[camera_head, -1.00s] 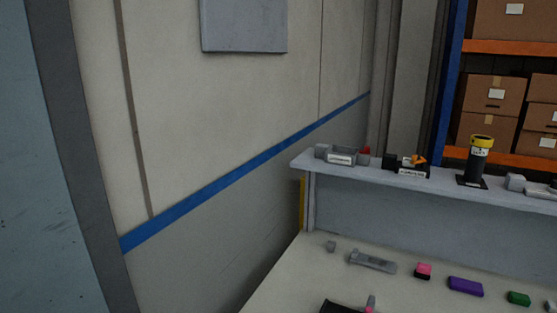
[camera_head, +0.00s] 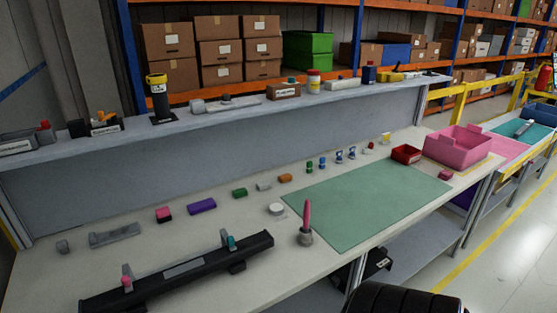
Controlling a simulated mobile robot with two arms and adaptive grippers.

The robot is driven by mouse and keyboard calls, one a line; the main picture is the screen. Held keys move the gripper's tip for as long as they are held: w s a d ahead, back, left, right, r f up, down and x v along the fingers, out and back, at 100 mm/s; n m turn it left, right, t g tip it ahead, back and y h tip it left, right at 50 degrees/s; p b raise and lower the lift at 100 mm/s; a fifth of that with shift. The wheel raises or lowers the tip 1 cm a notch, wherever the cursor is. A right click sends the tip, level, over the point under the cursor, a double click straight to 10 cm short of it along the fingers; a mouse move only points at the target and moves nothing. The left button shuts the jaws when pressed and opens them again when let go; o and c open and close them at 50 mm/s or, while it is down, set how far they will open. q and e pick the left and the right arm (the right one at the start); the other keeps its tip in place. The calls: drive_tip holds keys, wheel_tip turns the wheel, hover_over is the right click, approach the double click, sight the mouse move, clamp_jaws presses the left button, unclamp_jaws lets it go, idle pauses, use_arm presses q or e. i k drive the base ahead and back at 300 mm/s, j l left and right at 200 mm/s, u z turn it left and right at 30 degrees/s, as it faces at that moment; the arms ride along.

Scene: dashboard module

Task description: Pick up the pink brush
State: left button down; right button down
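The pink brush (camera_head: 307,214) stands upright on the workbench, its pink part up. Its lower end is in or on a small grey round base (camera_head: 305,238), at the front left corner of the green mat (camera_head: 375,205). Nothing covers it from this side. Neither of my grippers can be made out in the head view.
A long black module (camera_head: 185,270) lies front left of the brush. A white round piece (camera_head: 276,209) and a row of small coloured blocks lie behind. A pink bin (camera_head: 458,146) and a red bin (camera_head: 406,153) stand right. A raised shelf (camera_head: 250,107) runs along the back.

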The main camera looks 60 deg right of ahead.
sight(305, 217)
drive_tip(key=z, duration=2.05)
